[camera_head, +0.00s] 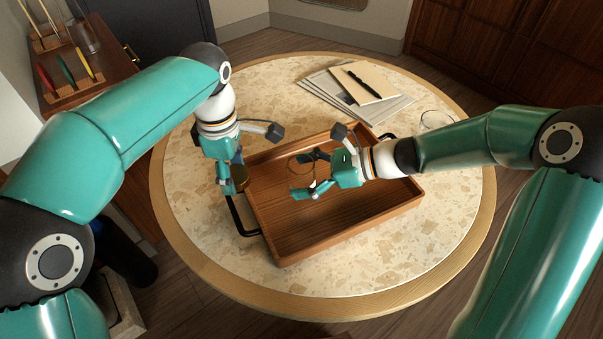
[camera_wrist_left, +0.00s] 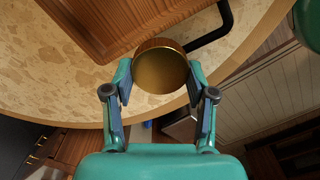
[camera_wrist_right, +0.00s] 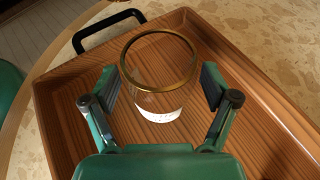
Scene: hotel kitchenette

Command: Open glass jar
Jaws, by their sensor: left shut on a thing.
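The glass jar (camera_wrist_right: 158,107) is clear, with a gold rim and a white label; its mouth is uncovered. It appears inside the wooden tray (camera_head: 290,250), and only faintly in the head view. My right gripper (camera_head: 314,175), also in its wrist view (camera_wrist_right: 160,85), has its fingers spread on either side of the jar, seemingly without gripping it. The gold lid (camera_wrist_left: 161,72) is between the fingers of my left gripper (camera_wrist_left: 160,85), which is shut on it. The lid (camera_head: 239,177) is apart from the jar, near the tray's left end.
The tray has black handles (camera_head: 240,220) and stands on a round speckled table (camera_head: 400,270). A notepad with a black pen (camera_head: 362,85) lies on papers at the back. A glass (camera_head: 437,119) stands at the back right. The front table edge is clear.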

